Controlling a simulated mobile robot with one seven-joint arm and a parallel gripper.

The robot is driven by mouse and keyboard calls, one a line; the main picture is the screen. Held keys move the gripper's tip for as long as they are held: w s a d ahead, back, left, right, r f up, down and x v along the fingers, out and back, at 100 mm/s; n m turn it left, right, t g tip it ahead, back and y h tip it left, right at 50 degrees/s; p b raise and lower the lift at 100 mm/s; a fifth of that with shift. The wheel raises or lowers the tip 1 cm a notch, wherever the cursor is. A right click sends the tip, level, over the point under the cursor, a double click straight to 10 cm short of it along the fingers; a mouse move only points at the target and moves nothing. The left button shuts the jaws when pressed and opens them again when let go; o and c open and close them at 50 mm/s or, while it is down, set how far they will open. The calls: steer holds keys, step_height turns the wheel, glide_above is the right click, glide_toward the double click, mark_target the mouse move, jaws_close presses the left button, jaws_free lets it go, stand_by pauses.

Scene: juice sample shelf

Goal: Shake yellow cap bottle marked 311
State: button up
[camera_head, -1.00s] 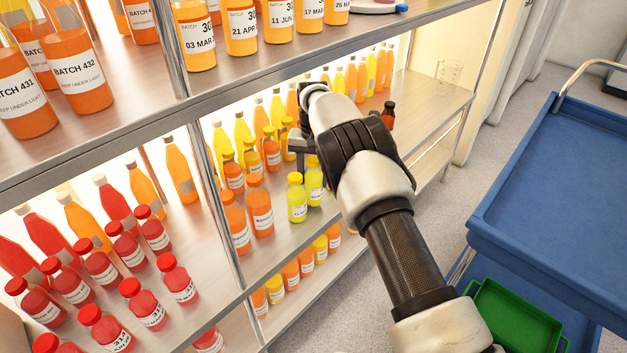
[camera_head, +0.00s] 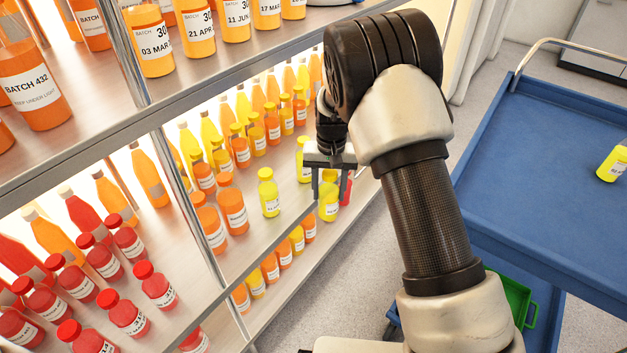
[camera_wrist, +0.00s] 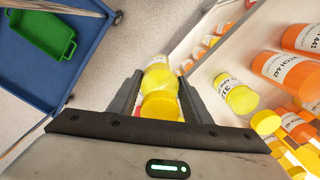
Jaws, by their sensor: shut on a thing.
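My gripper (camera_head: 329,186) is shut on a yellow bottle (camera_head: 329,208) with a white label, near the front edge of the lit middle shelf. In the wrist view the held yellow bottle (camera_wrist: 158,100) sits between both fingers, its yellow cap towards the palm. Its number cannot be read. It appears to be just in front of the shelf edge, with floor behind it. A second yellow-capped bottle (camera_head: 269,193) stands on the shelf to the left; in the wrist view its label starts with 31. Another yellow bottle (camera_head: 304,162) stands farther back.
Orange bottles (camera_head: 232,208) and red-capped bottles (camera_head: 127,318) crowd the shelf to the left. The upper shelf edge (camera_head: 230,75) runs above my gripper. A blue cart (camera_head: 540,160) at right carries a yellow bottle (camera_head: 613,163). A green crate (camera_head: 518,300) is below. Grey floor lies between.

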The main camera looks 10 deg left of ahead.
mark_target(337, 180)
steer(key=shift+s+d, duration=0.4)
steer(key=shift+d, duration=0.3)
steer(key=shift+s+d+r, duration=0.1)
steer(key=shift+d+r, duration=0.05)
steer(key=shift+r, duration=0.1)
steer(key=shift+d+r+p, duration=0.1)
steer(key=shift+r+p, duration=1.4)
steer(key=shift+r, duration=0.3)
steer(key=s+d+r+p, duration=0.5)
steer(key=d+r+p, duration=0.2)
steer(key=r, duration=0.3)
steer(key=s+d+r+p, duration=0.5)
steer(key=d+r+p, duration=0.3)
steer(key=r, duration=0.3)
steer(key=shift+s+d+p, duration=0.15)
steer(key=shift+s+p, duration=0.15)
steer(key=shift+p, duration=0.45)
